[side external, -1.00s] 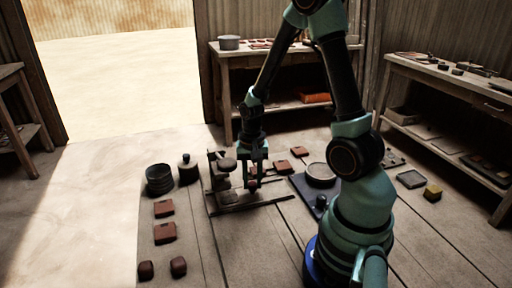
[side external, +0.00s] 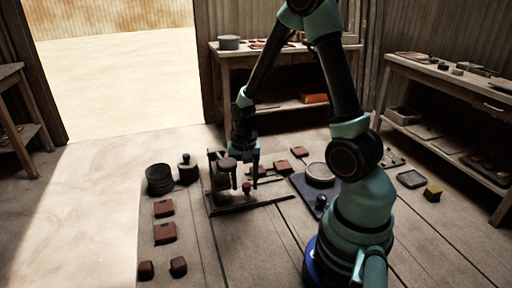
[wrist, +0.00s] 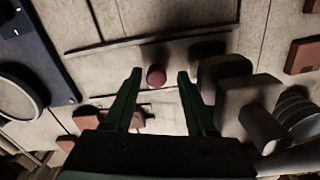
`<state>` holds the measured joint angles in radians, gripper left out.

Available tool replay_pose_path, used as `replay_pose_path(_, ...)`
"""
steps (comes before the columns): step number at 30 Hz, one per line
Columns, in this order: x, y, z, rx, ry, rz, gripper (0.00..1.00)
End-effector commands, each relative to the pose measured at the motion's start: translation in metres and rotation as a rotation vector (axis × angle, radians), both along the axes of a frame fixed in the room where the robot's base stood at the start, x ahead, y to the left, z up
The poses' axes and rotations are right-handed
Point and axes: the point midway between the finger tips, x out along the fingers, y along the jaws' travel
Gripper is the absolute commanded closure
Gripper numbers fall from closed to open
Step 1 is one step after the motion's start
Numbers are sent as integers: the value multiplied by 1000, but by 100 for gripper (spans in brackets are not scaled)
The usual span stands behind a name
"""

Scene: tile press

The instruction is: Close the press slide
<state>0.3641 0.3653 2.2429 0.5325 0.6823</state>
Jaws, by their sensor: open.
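The press (side external: 216,180) is a dark upright frame with a round head, standing on the floor left of centre. Its two low rails (side external: 272,203) run out to the right. A reddish round knob (side external: 246,187) sits at the slide, close to the right side of the press. In the wrist view the knob (wrist: 156,75) lies between and just beyond the fingertips, with the press body (wrist: 222,72) to its right. My gripper (side external: 245,186) is open around the knob, with a visible gap on each side in the wrist view. The slide's plate is partly hidden.
A dark pot (side external: 159,180) and a lidded jar (side external: 188,170) stand left of the press. Reddish tiles (side external: 165,233) lie in front and behind. A blue-grey board (side external: 303,184) with a round dish (side external: 319,174) lies to the right. Floor in front of the rails is clear.

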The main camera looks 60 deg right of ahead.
Motion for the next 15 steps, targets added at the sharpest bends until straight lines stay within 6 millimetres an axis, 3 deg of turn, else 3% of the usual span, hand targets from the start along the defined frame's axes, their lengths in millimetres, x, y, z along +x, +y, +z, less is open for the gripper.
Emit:
replay_pose_path(5,1,0,17,-2,-5,2,39)
replay_pose_path(15,1,0,80,-3,-7,1,39)
